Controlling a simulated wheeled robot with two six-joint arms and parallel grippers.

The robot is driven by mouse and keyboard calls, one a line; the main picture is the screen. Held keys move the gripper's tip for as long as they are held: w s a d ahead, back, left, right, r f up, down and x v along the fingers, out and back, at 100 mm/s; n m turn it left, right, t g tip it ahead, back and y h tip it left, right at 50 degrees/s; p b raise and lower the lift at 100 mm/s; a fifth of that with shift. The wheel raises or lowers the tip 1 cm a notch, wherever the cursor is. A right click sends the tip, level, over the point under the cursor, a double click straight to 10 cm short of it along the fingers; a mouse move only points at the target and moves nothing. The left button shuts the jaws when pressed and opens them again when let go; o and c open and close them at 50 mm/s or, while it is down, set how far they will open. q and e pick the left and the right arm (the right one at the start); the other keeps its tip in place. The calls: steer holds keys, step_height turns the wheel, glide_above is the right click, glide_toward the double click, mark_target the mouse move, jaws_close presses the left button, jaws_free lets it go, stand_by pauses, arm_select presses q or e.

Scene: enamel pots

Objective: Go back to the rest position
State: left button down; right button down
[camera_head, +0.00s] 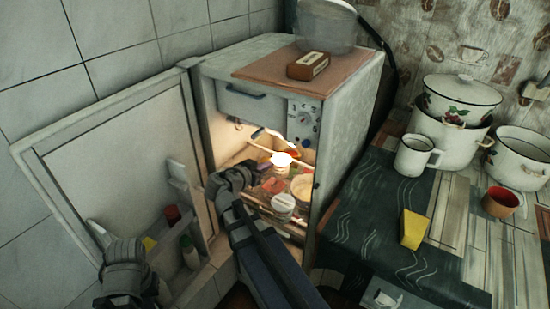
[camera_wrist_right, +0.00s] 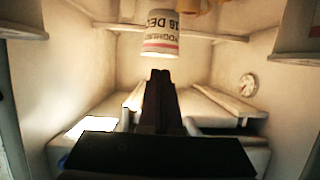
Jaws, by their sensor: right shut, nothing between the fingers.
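My right gripper (camera_head: 236,177) is at the open front of the small fridge (camera_head: 347,100), in front of its lit inside. In the right wrist view its dark fingers (camera_wrist_right: 160,80) are together with nothing between them. A white tub with printed lettering (camera_wrist_right: 161,35) shows beyond the fingertips, apart from them as far as I can see; its lettering appears upside down. My left gripper (camera_head: 125,268) is at the lower left, in front of the open fridge door (camera_head: 105,150). Its fingertips are not clear.
Food stands inside the fridge, including a white tub (camera_head: 283,203). A box (camera_head: 308,66) and a bowl (camera_head: 325,25) sit on top. The table at right holds enamel pots (camera_head: 460,95), a white mug (camera_head: 414,156), a yellow block (camera_head: 414,229) and a red cup (camera_head: 501,201).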

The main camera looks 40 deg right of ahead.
steer(key=shift+s+a, duration=0.25)
steer(key=shift+a, duration=0.4)
steer(key=shift+s+a, duration=0.3)
steer(key=shift+a, duration=0.3)
steer(key=shift+s+a, duration=0.25)
steer(key=shift+a, duration=0.4)
steer(key=s+a+r+n+g+y+p, duration=0.1)
steer(key=s+a+r+n+y+p, duration=0.1)
steer(key=s+a+n+y+p, duration=0.2)
steer(key=s+a+r+n+g+y+p, duration=0.2)
steer(key=a+n+p, duration=0.5)
steer(key=a+p, duration=0.4)
steer(key=s+a+r+n+g+y+p, duration=0.2)
steer(key=s+a+r+n+y+p, duration=0.2)
steer(key=a, duration=1)
steer(key=s+n+y+p, duration=0.1)
steer(key=s+n+p, duration=0.1)
steer(key=s+p, duration=0.1)
steer(key=shift+s+a+r+y+p, duration=0.25)
steer(key=shift+s+a+y+p, duration=0.1)
steer(key=shift+s+y+p, duration=0.05)
